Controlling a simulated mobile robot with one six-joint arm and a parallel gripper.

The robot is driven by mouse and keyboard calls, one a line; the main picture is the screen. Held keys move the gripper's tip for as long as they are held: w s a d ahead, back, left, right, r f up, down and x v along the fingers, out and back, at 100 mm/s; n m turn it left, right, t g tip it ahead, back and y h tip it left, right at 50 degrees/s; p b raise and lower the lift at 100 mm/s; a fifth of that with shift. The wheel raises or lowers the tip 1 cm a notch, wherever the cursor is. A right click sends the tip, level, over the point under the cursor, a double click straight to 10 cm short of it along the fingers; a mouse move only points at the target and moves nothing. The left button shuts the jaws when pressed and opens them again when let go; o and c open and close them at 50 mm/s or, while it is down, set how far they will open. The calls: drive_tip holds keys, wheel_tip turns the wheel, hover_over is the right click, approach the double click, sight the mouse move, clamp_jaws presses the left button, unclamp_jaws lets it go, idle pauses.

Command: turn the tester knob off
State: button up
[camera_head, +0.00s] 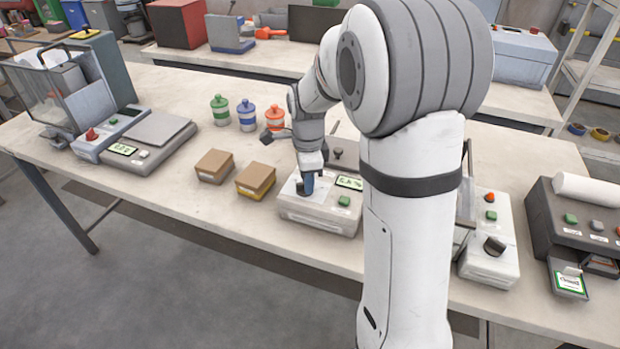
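A white tester-like box (318,220) stands near the front edge of the table, mid-picture. It has a lit green display (349,182) and a green button (344,201). My gripper (307,186) points down at the left part of its top face. A dark knob (301,188) shows there at the fingertips, mostly hidden by them. The fingers are at or around the knob, but I cannot tell whether they touch or grip it. The knob's setting is not readable.
Two brown-topped boxes (255,180) sit left of the tester, with several coloured bottles (247,115) behind. A scale (150,143) is farther left. Right of my arm are a white unit with a black knob (494,246) and a dark printer-like machine (575,225). My arm hides the table between.

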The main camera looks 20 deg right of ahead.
clamp_jaws()
drive_tip(key=shift+d, duration=0.15)
drive_tip(key=n, duration=0.5)
drive_tip(key=shift+w+a+n, duration=0.2)
drive_tip(key=shift+n, duration=0.2)
drive_tip(key=n, duration=0.6)
drive_tip(key=shift+w+a+f, duration=0.15)
drive_tip(key=n, duration=0.6)
drive_tip(key=shift+a+n, duration=0.2)
drive_tip(key=shift+n, duration=0.1)
drive_tip(key=n, duration=0.5)
drive_tip(key=shift+a, duration=0.2)
drive_tip(key=shift+n, duration=0.4)
